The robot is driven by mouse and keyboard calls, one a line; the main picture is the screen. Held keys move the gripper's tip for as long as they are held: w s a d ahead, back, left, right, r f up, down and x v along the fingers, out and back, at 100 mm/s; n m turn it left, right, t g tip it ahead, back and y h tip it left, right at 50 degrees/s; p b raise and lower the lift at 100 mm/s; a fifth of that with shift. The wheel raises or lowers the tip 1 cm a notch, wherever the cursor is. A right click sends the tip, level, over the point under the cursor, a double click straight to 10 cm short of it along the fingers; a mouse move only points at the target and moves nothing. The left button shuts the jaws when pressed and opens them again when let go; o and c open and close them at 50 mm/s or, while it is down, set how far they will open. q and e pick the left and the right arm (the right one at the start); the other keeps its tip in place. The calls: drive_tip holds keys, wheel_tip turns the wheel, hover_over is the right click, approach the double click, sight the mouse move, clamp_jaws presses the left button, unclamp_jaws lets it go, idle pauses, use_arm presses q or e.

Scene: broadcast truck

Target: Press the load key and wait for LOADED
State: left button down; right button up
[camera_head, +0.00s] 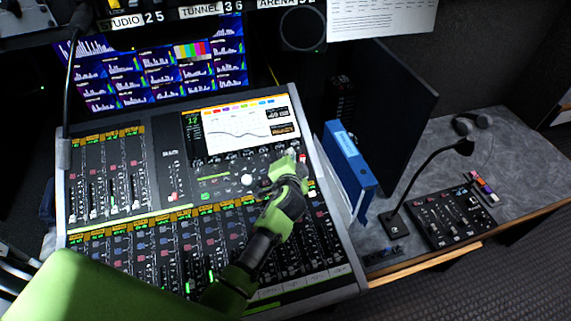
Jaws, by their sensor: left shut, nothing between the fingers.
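The mixing console (152,205) fills the left and middle of the head view. Its lit screen (245,131) shows a curve and small coloured tabs; I cannot read the word LOADED on it. My left gripper (297,160) is shut and empty, with its tips at the right edge of the console, just below the screen's lower right corner. Whether the tips touch a key there is not clear. I cannot pick out the load key; the gripper and green arm hide part of the keys and faders. My right gripper is not in view.
A blue binder (348,165) stands just right of the console, beside a dark monitor (383,108). A gooseneck microphone (430,172), a small control panel (451,216) and headphones (472,123) are on the grey desk (500,155). A wall of screens is behind the console.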

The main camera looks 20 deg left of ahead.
use_arm(q)
drive_tip(key=w+f+b, duration=0.1)
drive_tip(key=f+b, duration=0.1)
drive_tip(key=w+a+f+b, duration=0.1)
drive_tip(key=f+b, duration=0.2)
drive_tip(key=w+a+f+b, duration=0.1)
drive_tip(key=f+b, duration=0.1)
drive_tip(key=f, duration=0.1)
drive_tip(key=shift+w+f+b, duration=0.2)
drive_tip(key=shift+b, duration=0.15)
drive_tip(key=shift+f, duration=0.1)
drive_tip(key=shift+a, duration=0.1)
idle(1.1)
drive_tip(key=shift+w+f+b, duration=0.15)
drive_tip(key=shift+f+b, duration=0.2)
drive_tip(key=shift+b, duration=0.1)
drive_tip(key=shift+w+a+f+b, duration=0.15)
drive_tip(key=shift+f+b, duration=0.25)
drive_tip(key=shift+b, duration=0.05)
idle(0.4)
drive_tip(key=shift+r, duration=0.1)
drive_tip(key=shift+s+d+r+p, duration=0.2)
drive_tip(key=shift+s+r+p, duration=0.1)
drive_tip(key=shift+r+p, duration=0.45)
